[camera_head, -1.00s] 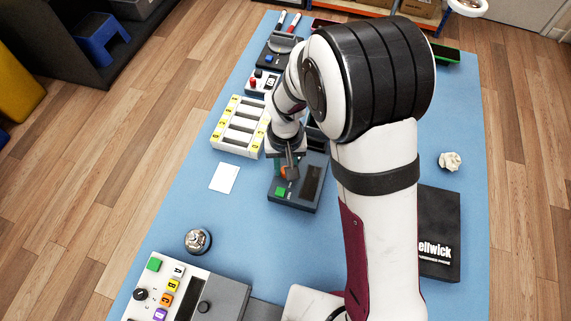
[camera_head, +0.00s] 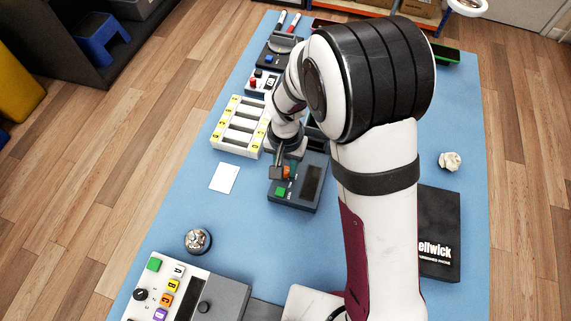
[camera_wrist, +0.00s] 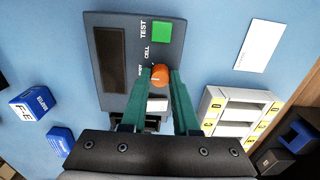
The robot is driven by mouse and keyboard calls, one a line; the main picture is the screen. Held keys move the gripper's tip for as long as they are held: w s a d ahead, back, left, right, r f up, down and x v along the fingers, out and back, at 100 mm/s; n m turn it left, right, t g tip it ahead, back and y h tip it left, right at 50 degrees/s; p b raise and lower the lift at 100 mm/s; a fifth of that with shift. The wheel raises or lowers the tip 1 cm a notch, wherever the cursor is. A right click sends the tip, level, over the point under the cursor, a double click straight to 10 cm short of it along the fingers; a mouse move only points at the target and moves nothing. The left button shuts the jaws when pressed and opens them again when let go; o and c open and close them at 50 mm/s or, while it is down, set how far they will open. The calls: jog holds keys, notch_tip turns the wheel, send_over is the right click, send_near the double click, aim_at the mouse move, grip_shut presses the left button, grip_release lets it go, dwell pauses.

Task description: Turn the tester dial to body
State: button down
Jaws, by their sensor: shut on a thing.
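The dark grey tester (camera_head: 313,207) lies on the blue mat, with a dark screen and a green TEST button (camera_head: 280,191). It fills the upper left of the wrist view (camera_wrist: 108,83). Its orange dial (camera_wrist: 161,76) sits below the CELL label; another label at the dial's left is partly hidden and hard to read. My gripper (camera_wrist: 160,71) is over the tester, its green fingers shut on the dial from both sides. The dial's pointer direction cannot be told clearly. In the head view the gripper (camera_head: 283,171) partly covers the dial.
A white slotted rack (camera_head: 226,141) stands left of the tester, near a white card (camera_head: 224,178). A bell (camera_head: 198,240) and a button panel (camera_head: 186,272) are at front left. A black box (camera_head: 440,235) lies right. Small blue boxes (camera_wrist: 34,106) show in the wrist view.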

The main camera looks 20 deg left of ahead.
jog(key=c, duration=0.7)
grip_release()
jog(key=shift+o, duration=0.2)
notch_tip(320, 180, up, 16)
jog(key=shift+f, duration=0.1)
jog(key=s+d+r+m, duration=0.35)
jog(key=s+d, duration=0.25)
jog(key=d, duration=0.5)
jog(key=s+d+f+m+y, duration=0.1)
jog(key=s+d+m, duration=0.1)
jog(key=s+d, duration=0.4)
jog(key=s, duration=0.5)
jog(key=shift+s+f+y, duration=0.3)
jog(key=shift+f+y, duration=0.05)
jog(key=shift+y, duration=0.05)
